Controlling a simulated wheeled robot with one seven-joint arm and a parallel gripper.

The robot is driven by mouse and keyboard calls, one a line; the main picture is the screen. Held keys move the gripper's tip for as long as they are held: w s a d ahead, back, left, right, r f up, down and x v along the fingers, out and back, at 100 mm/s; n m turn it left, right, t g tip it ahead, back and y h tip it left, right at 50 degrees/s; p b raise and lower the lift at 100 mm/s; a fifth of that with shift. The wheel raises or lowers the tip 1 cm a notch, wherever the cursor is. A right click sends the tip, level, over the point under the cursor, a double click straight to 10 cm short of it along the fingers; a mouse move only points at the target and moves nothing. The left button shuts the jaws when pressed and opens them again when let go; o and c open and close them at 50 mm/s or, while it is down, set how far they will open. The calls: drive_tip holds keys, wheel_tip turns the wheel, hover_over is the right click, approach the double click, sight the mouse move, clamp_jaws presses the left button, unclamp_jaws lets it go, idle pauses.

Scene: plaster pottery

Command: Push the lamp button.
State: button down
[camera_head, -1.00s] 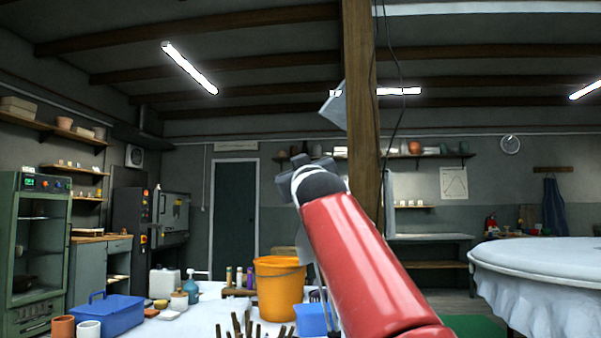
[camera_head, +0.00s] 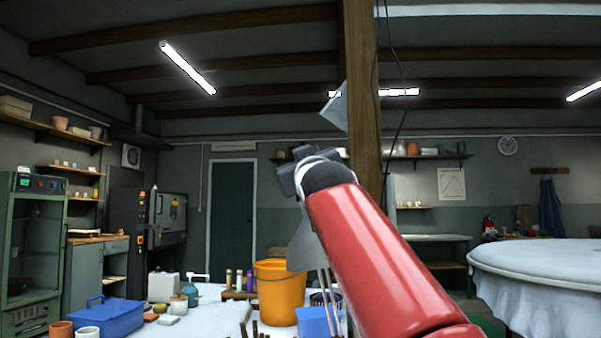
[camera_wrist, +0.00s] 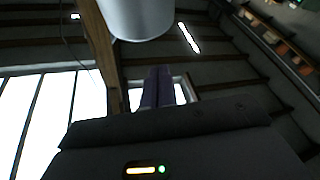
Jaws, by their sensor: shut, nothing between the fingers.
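A grey angled shade, which looks like a lamp shade (camera_head: 336,106), shows beside the wooden post in the head view. In the wrist view a pale rounded cylinder (camera_wrist: 137,18) hangs close above my fingers; it may be that same shade. No button can be made out in either view. My gripper (camera_wrist: 160,88) is shut and empty, its dark fingers pointing up the wrist view below the cylinder, apart from it in the picture. In the head view my wrist end is raised before the post, below the shade; the fingertips are not clear there.
The wooden post (camera_head: 362,130) with a hanging cable stands behind my arm. Below is a crowded table with an orange bucket (camera_head: 280,292), a blue toolbox (camera_head: 108,317) and bottles. A cloth-covered round table (camera_head: 550,262) stands at right.

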drive_tip(key=b+v, duration=0.4)
drive_tip(key=v, duration=0.5)
drive_tip(key=shift+d, duration=0.15)
drive_tip(key=shift+s, duration=0.1)
